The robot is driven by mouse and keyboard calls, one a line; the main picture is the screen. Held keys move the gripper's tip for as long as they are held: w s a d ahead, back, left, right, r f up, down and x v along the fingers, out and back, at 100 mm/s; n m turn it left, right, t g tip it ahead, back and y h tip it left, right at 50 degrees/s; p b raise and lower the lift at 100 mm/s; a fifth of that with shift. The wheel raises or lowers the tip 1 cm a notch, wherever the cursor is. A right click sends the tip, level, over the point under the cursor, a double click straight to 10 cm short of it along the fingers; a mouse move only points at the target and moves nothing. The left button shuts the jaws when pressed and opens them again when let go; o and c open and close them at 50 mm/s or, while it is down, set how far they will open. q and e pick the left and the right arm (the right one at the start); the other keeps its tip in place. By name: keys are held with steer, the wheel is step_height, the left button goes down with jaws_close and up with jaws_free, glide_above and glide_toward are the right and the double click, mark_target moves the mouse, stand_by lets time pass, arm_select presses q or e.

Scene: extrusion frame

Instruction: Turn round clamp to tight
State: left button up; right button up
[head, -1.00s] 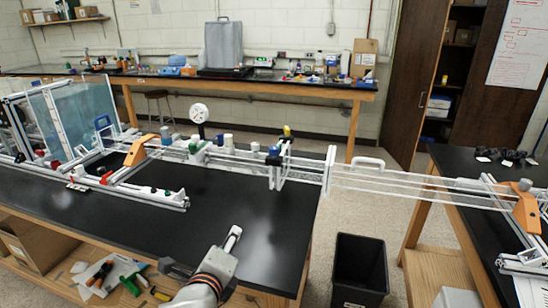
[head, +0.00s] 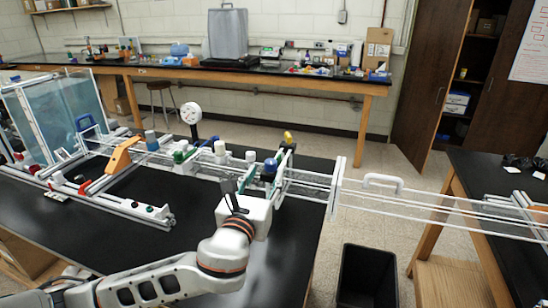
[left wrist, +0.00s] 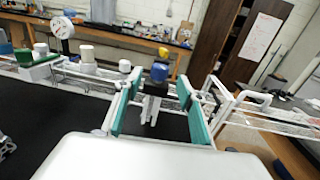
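In the left wrist view the blue knob (left wrist: 160,72) is near the middle, between two teal plates (left wrist: 198,122). I take this knob to be the round clamp; whether it is tight does not show. My right gripper is out of view.
A yellow knob (head: 287,136) stands just behind the blue one. A white dial (head: 191,113) and an orange bracket (head: 122,157) stand left along the rails. White rods with a handle (head: 383,183) run right across the gap to another table. A black bin (head: 367,278) is on the floor.

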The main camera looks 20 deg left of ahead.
mark_target(269, 166)
arm_select(q)
steer(key=shift+w+a+r, duration=0.1)
steer(key=shift+w+r, duration=0.15)
steer(key=shift+w, duration=0.6)
steer(key=w, duration=0.3)
steer(key=shift+w+f, duration=0.15)
steer(key=shift+w, duration=0.9)
steer(key=c, duration=1.1)
jaws_close()
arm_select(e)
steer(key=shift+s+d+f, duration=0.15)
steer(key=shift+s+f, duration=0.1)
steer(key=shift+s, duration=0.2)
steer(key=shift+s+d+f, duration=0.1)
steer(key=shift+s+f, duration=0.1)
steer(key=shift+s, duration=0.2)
